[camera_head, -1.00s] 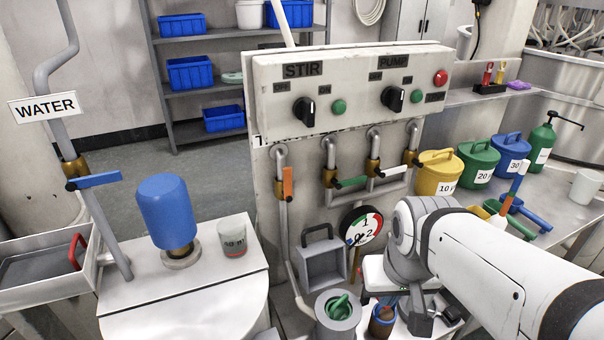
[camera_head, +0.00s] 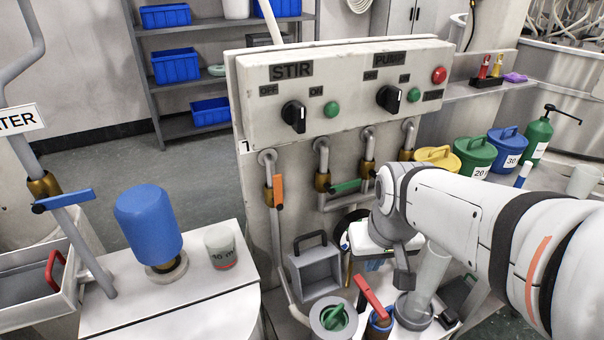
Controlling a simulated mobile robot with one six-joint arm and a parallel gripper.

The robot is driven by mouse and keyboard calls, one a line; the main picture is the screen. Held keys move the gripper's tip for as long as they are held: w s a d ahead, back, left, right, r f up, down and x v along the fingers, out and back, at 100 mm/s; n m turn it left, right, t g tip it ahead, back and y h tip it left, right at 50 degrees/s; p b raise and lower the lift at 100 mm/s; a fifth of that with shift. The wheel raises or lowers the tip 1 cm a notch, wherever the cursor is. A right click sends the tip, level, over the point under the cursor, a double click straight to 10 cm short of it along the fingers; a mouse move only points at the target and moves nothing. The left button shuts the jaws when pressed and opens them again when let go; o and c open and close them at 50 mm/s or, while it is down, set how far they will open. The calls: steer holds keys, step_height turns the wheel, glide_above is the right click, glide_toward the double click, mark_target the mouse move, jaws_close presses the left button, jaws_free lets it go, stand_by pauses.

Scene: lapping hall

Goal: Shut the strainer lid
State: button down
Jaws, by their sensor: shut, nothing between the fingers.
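No part is labelled as the strainer, so I cannot tell for certain which one it is. A round grey pot (camera_head: 317,329) low in the middle is open at the top, with a green handled piece (camera_head: 334,318) inside. Right of it, a red handle (camera_head: 370,291) slants up over a brown and blue cup (camera_head: 379,325). A grey square box (camera_head: 316,273) with a black handle stands behind the pot. My gripper (camera_head: 404,281) is shut and empty, pointing down, right of the red handle and above a grey round base (camera_head: 412,312). Its fingertips are small and dark.
The control panel (camera_head: 345,85) stands behind, with pipes and coloured valve levers below it. A blue motor-like cylinder (camera_head: 148,222) and a small beaker (camera_head: 221,245) stand on the white bench at left. Yellow, green and blue lidded pots (camera_head: 475,153) stand at right, partly behind my arm.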

steer(key=w+a+f+n+y+p, duration=0.1)
steer(key=w+a+n+p, duration=0.1)
steer(key=w+a, duration=0.5)
steer(key=w+a+f+n+p, duration=0.1)
steer(key=w+a+n+p, duration=0.15)
steer(key=w, duration=0.85)
steer(key=d+p+x, duration=0.1)
steer(key=x, duration=0.8)
steer(key=shift+w+a+m, duration=0.3)
steer(key=shift+a+m, duration=0.1)
steer(key=shift+m, duration=0.05)
steer(key=shift+f, duration=0.15)
steer(key=shift+s+f+t+b, duration=0.15)
steer(key=shift+t+b, duration=0.15)
steer(key=shift+b, duration=0.2)
